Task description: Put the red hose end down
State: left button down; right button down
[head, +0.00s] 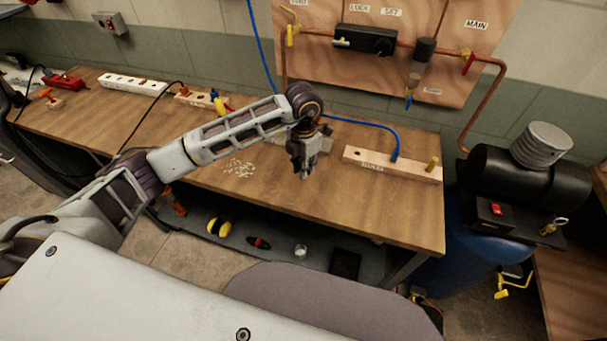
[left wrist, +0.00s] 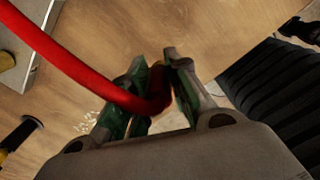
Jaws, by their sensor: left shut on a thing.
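The red hose (left wrist: 75,68) runs from the upper left of the left wrist view down between the fingers of my left gripper (left wrist: 155,88). The gripper is shut on its end, where a small brass-coloured tip shows between the fingers. In the head view my left gripper (head: 303,172) points down over the right half of the wooden workbench (head: 290,195). I cannot make out the red hose there. How far the hose end is above the bench top is hard to tell. My right gripper is in neither view.
A wooden block (head: 380,163) with a blue hose and a yellow peg lies right of my gripper. Small pale bits (head: 238,168) are scattered to its left. Bare bench lies in front of the block.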

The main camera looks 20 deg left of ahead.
pick_arm(q)
jog(key=shift+f, duration=1.85)
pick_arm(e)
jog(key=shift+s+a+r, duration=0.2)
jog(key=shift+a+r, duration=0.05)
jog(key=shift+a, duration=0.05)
pick_arm(q)
jog(key=shift+f, duration=0.1)
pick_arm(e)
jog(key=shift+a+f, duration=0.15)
pick_arm(q)
jog(key=c, duration=1.3)
grip_release()
jog(key=shift+c, duration=0.2)
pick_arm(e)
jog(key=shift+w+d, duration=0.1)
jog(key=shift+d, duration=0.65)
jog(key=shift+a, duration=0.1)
